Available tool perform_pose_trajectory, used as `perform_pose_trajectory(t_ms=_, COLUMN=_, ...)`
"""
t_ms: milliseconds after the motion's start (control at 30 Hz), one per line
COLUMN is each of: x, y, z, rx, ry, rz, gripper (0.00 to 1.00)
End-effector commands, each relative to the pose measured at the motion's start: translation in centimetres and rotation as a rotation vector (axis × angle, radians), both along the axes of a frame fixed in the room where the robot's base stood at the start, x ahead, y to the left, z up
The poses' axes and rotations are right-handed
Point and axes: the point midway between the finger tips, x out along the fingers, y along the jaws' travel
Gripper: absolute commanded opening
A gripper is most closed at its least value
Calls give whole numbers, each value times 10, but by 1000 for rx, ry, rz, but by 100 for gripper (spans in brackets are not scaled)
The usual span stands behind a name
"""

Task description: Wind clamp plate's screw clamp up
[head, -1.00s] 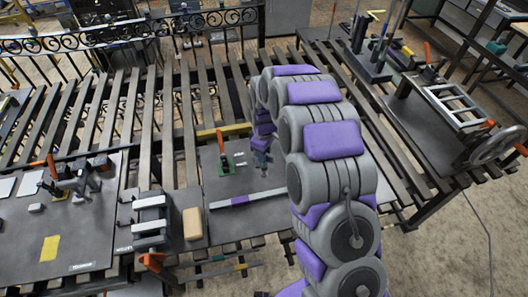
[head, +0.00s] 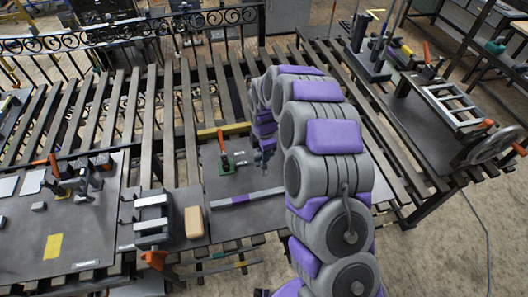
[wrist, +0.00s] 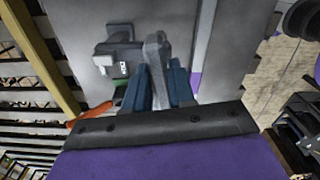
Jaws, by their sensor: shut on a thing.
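The dark clamp plate (head: 217,192) lies on the slatted bench, left of my arm. On it stands a small green-based clamp (head: 226,164) with an orange handle. In the wrist view this clamp's grey block (wrist: 118,62) is just left of the fingers, and part of the orange handle (wrist: 90,116) shows below it. My gripper (head: 264,160) is low over the plate, right of the green-based clamp. Its blue fingers (wrist: 161,85) are shut on a narrow grey upright piece (wrist: 156,52), seemingly the screw clamp's handle. The rest of the screw clamp is hidden by my gripper.
A grey bar with a purple band (head: 246,198) crosses the plate in front of my gripper. A tan block (head: 194,222) and a grey vise-like fixture (head: 153,218) stand left. A yellow bar (head: 224,130) lies behind. A handwheel fixture (head: 496,147) stands far right.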

Motion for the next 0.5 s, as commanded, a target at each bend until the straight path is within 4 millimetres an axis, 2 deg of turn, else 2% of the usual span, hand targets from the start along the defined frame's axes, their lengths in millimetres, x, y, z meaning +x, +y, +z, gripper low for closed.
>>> perform_pose_trajectory(t_ms=200, x=0, y=1, z=-1, rx=1, ry=-2, rz=109, gripper=0)
perform_pose_trajectory(t_ms=500, x=0, y=0, z=-1, rx=-1, ry=-1, rz=172, gripper=0)
